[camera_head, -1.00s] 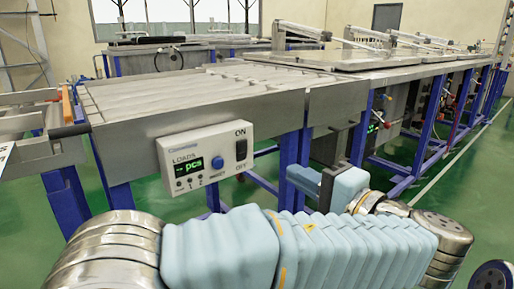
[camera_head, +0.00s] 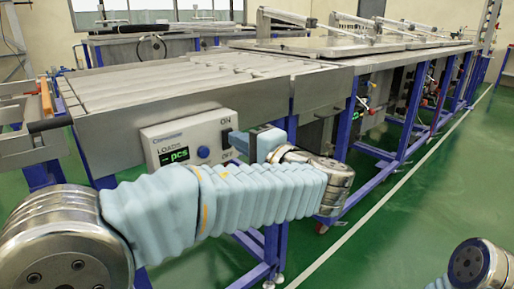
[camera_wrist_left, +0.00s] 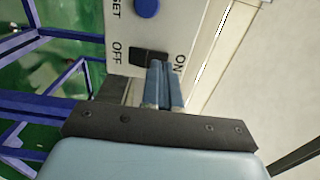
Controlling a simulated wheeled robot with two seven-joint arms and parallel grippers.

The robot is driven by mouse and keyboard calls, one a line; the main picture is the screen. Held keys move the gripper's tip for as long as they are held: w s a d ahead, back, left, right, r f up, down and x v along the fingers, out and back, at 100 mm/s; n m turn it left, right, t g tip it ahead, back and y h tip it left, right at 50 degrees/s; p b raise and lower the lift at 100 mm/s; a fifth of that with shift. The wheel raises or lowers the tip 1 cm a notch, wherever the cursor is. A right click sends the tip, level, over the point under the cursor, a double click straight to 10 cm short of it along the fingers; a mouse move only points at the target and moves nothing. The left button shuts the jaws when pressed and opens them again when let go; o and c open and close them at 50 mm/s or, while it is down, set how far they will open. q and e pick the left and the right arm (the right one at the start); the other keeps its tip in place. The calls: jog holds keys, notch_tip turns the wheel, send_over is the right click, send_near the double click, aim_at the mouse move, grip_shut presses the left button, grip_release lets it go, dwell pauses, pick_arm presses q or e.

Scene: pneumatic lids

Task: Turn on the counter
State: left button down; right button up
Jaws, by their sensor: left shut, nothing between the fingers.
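The counter (camera_head: 190,138) is a white box on the front side of the steel conveyor table, with a lit green display (camera_head: 175,155) reading "pcs" and a blue button (camera_head: 203,152). My left gripper (camera_head: 236,141) is shut and empty. In the left wrist view its fingertips (camera_wrist_left: 162,70) are at the ON end of the switch, touching or very close; I cannot tell which. My right gripper is out of view.
The roller table (camera_head: 170,78) stands behind the counter on blue legs. Steel tanks with lids (camera_head: 310,46) continue to the right. The green floor (camera_head: 410,210) on the right is open, with a white line.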

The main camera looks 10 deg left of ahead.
pick_arm(q)
jog(key=shift+w+a, duration=0.45)
jog(key=shift+a, duration=0.1)
jog(key=shift+w+a+r+p, duration=0.1)
jog(key=shift+a+p, duration=0.1)
jog(key=shift+p, duration=0.15)
